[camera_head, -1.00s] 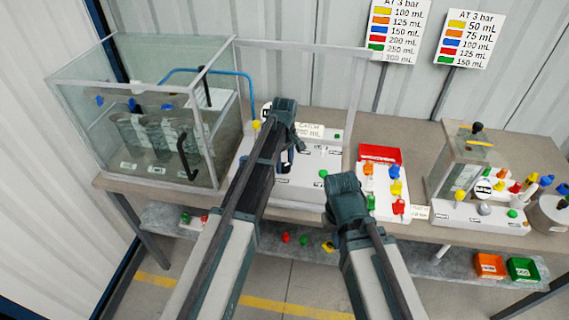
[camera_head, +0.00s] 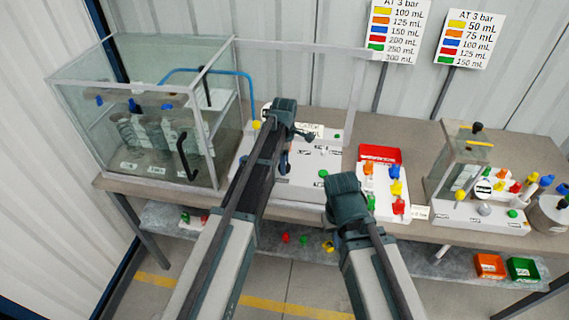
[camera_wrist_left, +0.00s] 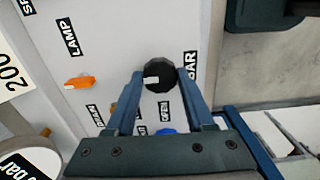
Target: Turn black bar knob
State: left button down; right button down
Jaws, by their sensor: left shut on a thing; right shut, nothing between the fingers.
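The black knob (camera_wrist_left: 159,77) is round and dark with a white mark pointing left, beside the BAR label (camera_wrist_left: 191,72) on a white panel (camera_wrist_left: 60,45) in the left wrist view. My left gripper (camera_wrist_left: 163,80) has one finger on each side of the knob and is shut on it. In the head view my left gripper (camera_head: 286,150) is over the white panel (camera_head: 315,168), and its hand hides the knob. My right gripper (camera_head: 346,200) is shut and empty in front of the table, with its fingertips mostly hidden.
An orange knob (camera_wrist_left: 79,82) is near the LAMP label, and a blue knob (camera_wrist_left: 166,131) is partly behind my gripper. A glass tank (camera_head: 75,95) stands left. A red-topped panel with coloured knobs (camera_head: 380,155) and a smaller glass box (camera_head: 450,165) stand right.

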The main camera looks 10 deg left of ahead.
dwell(0.5)
pick_arm(q)
jog(key=shift+c, duration=1.3)
grip_release()
jog(key=shift+r, duration=0.1)
notch_tip(320, 180, up, 14)
jog(key=p, duration=1.3)
jog(key=shift+p, duration=0.4)
jog(key=shift+f, duration=0.2)
